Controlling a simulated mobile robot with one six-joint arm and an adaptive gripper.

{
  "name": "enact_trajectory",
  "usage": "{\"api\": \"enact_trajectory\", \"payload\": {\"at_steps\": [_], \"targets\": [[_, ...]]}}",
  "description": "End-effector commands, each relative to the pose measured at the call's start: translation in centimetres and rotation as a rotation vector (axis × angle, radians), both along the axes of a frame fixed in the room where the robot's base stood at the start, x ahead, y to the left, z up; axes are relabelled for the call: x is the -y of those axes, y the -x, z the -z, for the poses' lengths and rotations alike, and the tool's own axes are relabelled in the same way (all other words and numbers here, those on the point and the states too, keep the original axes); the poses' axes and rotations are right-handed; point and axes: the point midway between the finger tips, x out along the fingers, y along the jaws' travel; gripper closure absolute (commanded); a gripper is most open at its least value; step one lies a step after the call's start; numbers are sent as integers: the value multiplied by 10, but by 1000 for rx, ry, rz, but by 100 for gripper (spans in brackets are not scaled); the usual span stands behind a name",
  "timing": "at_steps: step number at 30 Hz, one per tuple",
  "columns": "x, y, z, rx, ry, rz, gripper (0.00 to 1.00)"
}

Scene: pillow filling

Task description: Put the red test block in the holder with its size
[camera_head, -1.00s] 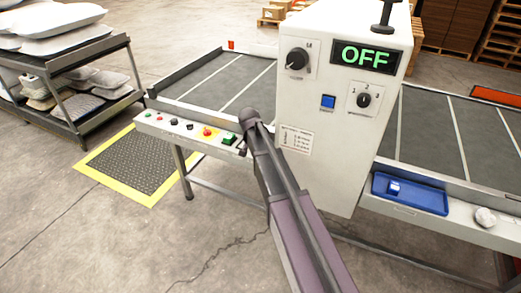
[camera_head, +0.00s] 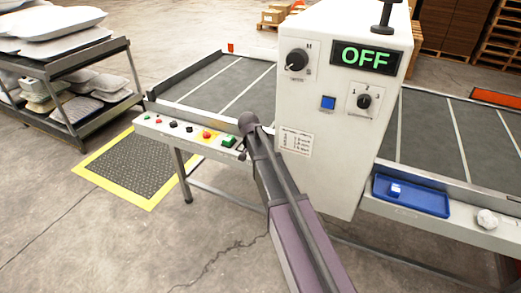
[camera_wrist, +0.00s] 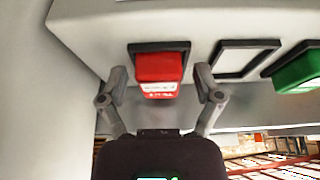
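In the wrist view a red block (camera_wrist: 158,75) with a white label sits in a black-edged holder on a pale panel. My gripper (camera_wrist: 161,97) is open, with one finger on each side of the block and a visible gap to both. An empty black-edged frame (camera_wrist: 245,60) lies right of the block, and a green block (camera_wrist: 297,72) sits beyond it. In the head view the green piece (camera_head: 229,141) shows on the control ledge (camera_head: 150,121). My arm hides the red block there, and my gripper (camera_head: 243,151) is mostly hidden.
The white machine housing (camera_head: 340,150) with an OFF display (camera_head: 366,57) stands right beside my arm. A blue tray (camera_head: 420,200) holding a small blue piece lies on the right ledge, near a crumpled white thing (camera_head: 487,218). A pillow rack (camera_head: 70,80) stands at left.

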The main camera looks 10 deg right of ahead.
Motion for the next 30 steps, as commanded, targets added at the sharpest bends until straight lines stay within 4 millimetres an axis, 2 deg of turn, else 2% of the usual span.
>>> {"api": "enact_trajectory", "payload": {"at_steps": [14,30], "targets": [[0,0,-5,1,1,-1,15],[-8,11,-44,1,1,-1,15]]}}
